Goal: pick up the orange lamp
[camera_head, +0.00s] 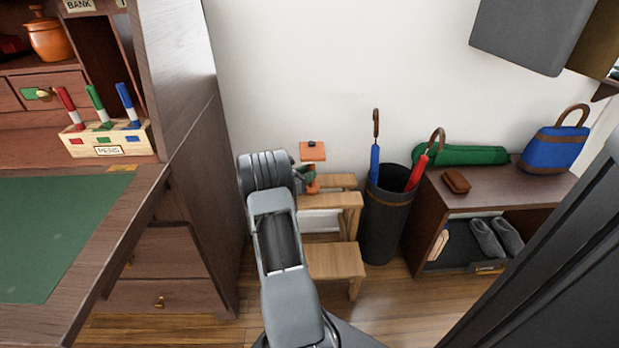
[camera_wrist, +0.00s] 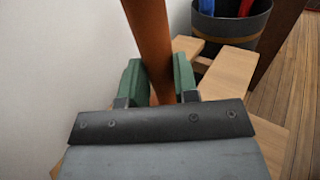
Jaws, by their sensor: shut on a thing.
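The orange lamp (camera_head: 313,152) shows in the head view with a flat, square orange top above my gripper and a smaller orange part below it. It is at the wooden step stool, by the white wall. My gripper (camera_head: 306,174) is shut on the lamp's stem. In the wrist view, the orange-brown stem (camera_wrist: 149,38) runs between the green finger pads of my gripper (camera_wrist: 158,82). The lamp's lower end is hidden there behind my gripper, and I cannot tell whether it touches the stool.
The wooden step stool (camera_head: 335,260) is under and beside my arm. A dark bin (camera_head: 380,225) with two umbrellas stands to its right, then a low shoe bench (camera_head: 500,183). A tall desk (camera_head: 190,100) closes off the left side.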

